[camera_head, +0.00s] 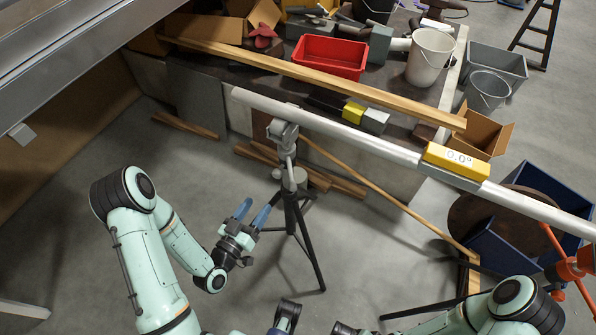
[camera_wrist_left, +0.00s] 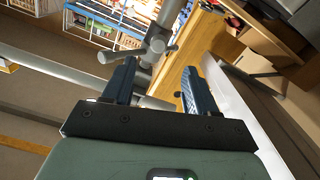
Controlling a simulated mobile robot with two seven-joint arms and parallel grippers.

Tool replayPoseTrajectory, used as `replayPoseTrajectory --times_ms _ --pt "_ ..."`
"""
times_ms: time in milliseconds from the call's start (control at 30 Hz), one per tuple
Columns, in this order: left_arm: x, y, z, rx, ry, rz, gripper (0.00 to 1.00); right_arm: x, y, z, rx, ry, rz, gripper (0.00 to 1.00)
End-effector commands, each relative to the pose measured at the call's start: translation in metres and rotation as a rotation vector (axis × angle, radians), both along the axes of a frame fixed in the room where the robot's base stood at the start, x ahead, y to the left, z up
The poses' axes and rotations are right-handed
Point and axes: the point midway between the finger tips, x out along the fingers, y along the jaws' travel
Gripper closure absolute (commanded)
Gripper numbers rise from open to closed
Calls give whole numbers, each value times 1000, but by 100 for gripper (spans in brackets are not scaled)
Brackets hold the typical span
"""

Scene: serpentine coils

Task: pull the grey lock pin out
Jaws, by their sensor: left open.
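A grey metal clamp head (camera_head: 283,131) on a black tripod (camera_head: 291,205) sits under a long silver tube (camera_head: 330,128). In the left wrist view a grey rod-like piece with a round knob (camera_wrist_left: 157,46) and a side bar ending in a small ball (camera_wrist_left: 104,57) shows just beyond the fingertips. I cannot tell for sure which part is the lock pin. My left gripper (camera_head: 252,212) is open and empty, below and left of the clamp head; its blue fingers also show in the left wrist view (camera_wrist_left: 160,72). Dark parts at the bottom edge may belong to my right gripper, mostly cut off.
A yellow level reading 0.0° (camera_head: 457,160) sits on the tube. Behind is a cluttered bench with a red tray (camera_head: 329,57) and a white bucket (camera_head: 430,55). A blue bin (camera_head: 520,255) stands right. Wooden strips (camera_head: 300,168) lie behind the tripod.

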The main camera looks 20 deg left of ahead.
Motion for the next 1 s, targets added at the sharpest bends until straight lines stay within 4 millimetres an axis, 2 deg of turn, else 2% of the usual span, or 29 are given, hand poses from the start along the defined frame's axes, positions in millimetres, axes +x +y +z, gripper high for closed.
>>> replayPoseTrajectory --times_ms 167,367,700,833,1000 --pt "7 0 2 5 -18 0 43 3 0 -10 -2 -13 -3 57" --pt "26 -2 -1 6 -17 0 43 13 0 -35 -6 -44 -10 57" --pt "98 -8 4 -1 -15 0 43 15 0 -33 -7 -54 -11 57" --pt "117 -9 3 0 -12 1 43 15 0 -33 -8 -54 -11 57" --pt "131 -10 3 -1 -12 1 43 15 0 -34 -8 -54 -12 57"
